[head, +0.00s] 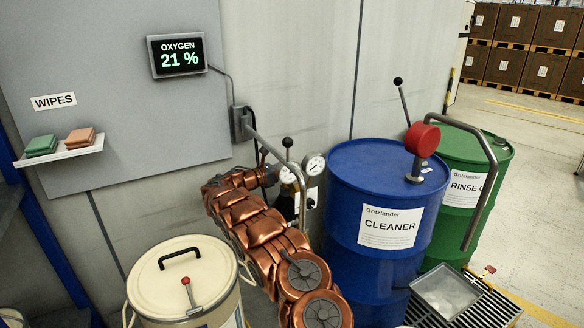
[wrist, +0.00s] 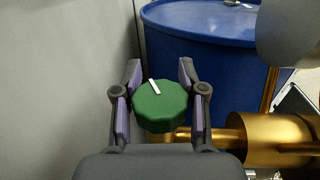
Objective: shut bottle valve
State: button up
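In the wrist view a green ribbed valve knob (wrist: 160,106) with a white pointer line sits between the two fingers of my gripper (wrist: 160,100). The pointer tilts up and to the left. The purple-padded fingers stand on either side of the knob, with a narrow gap showing on each side. A brass-coloured fitting (wrist: 275,138) lies to the right of and below the knob. In the head view my copper-coloured arm hides the knob, my fingers and most of the bottle. Two round gauges (head: 315,167) show just beyond the arm's end.
The blue CLEANER drum (head: 384,170) with a red-headed pump (head: 422,139) stands right of my arm. A green drum (head: 462,175) is behind it. A cream lidded drum (head: 183,275) stands front left. The wall panel display (head: 178,56) reads OXYGEN 21 %.

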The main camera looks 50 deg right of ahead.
jog(key=shift+f, duration=0.1)
jog(key=c, duration=0.3)
jog(key=shift+c, duration=0.3)
jog(key=shift+w+a+f+n+t+b, duration=0.1)
jog(key=shift+w+n+t+b, duration=0.1)
jog(key=shift+n+t+b, duration=0.75)
jog(key=n+t+b, duration=0.1)
jog(key=t+b, duration=0.2)
jog(key=b, duration=0.1)
jog(key=shift+w+f+n+t+b, duration=0.15)
jog(key=shift+n+t+b, duration=0.15)
jog(key=shift+n+t, duration=0.05)
jog(key=shift+o, duration=0.2)
jog(key=n+t+b, duration=0.1)
jog(key=b, duration=0.1)
jog(key=n+t+b, duration=0.1)
jog(key=t+b, duration=0.1)
jog(key=shift+w, duration=0.3)
jog(key=shift+t+b, duration=0.35)
jog(key=shift+t, duration=0.05)
jog(key=shift+w+n+y, duration=0.1)
jog(key=shift+n+y, duration=0.2)
